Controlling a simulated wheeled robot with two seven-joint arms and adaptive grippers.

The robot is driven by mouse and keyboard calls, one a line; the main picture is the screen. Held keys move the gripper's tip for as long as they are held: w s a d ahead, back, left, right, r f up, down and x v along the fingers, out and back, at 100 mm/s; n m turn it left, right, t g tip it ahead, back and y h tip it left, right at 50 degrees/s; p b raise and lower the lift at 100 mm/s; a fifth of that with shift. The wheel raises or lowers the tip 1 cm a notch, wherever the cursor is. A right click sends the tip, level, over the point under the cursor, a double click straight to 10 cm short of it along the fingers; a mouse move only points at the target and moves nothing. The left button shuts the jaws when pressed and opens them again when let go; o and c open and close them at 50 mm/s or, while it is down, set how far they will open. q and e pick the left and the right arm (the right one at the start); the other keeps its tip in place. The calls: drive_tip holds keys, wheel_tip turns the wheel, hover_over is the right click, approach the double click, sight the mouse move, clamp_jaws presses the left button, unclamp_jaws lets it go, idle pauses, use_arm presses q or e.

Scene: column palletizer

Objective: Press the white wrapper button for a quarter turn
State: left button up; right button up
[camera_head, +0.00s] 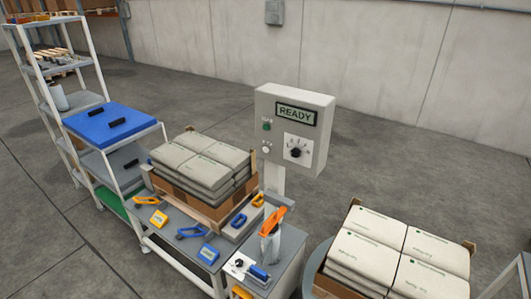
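The white wrapper button (266,149) is on the front of a grey control box (318,140) on a post, at the centre of the camera_head view. It sits low on the left of the panel, below a green button (266,126). A black rotary knob (296,152) on a white dial plate is to its right. The display (296,113) above reads READY. Nothing touches or covers the white button. Neither of my grippers shows in this view.
Stacked bags (204,160) stand on a workbench left of the post, with blue and yellow tools in front. An orange-handled tool (272,221) stands upright below the box. Another bag stack (405,250) is at lower right. A shelf rack (90,60) is at left.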

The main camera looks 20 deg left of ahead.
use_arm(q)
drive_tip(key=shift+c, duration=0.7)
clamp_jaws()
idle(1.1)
